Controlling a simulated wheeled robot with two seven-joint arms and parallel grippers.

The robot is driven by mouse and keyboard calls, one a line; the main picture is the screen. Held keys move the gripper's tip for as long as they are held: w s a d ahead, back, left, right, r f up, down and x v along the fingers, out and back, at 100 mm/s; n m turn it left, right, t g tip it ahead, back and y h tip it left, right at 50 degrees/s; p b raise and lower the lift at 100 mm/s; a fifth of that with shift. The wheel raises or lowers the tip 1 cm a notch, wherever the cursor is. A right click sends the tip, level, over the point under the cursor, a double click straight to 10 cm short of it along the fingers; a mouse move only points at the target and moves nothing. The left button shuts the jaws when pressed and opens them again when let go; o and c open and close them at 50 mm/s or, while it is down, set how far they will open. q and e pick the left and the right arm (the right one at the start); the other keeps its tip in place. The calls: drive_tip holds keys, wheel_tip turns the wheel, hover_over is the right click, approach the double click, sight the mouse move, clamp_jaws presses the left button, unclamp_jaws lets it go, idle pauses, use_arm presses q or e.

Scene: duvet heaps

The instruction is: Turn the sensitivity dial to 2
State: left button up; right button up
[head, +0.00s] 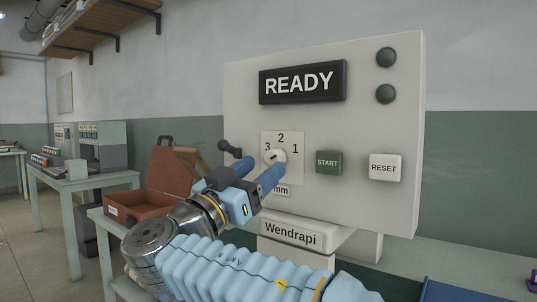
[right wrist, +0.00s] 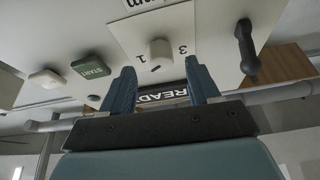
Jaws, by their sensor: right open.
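The sensitivity dial (head: 274,157) is a pale round knob on a light plate marked 3, 2 and 1, on the front of the machine panel. A dark mark shows on the left of the knob; I cannot tell exactly which number it points at. My right gripper (head: 264,168) is open, its blue fingers pointing at the panel just below and in front of the dial. In the right wrist view the dial (right wrist: 160,52) shows upside down, ahead of the gap between the fingertips, not gripped. Contact cannot be told. My left gripper is not in view.
A green START button (head: 329,162) and a white RESET button (head: 385,167) sit right of the dial. A dark lever handle (head: 230,149) juts out to its left. A READY display (head: 303,82) is above. An open brown case (head: 160,185) stands on the bench at left.

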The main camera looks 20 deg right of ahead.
sight(270, 161)
drive_tip(key=shift+p+x, duration=0.3)
drive_tip(key=shift+x, duration=1.45)
drive_tip(key=shift+c, duration=0.2)
drive_tip(key=c, duration=1)
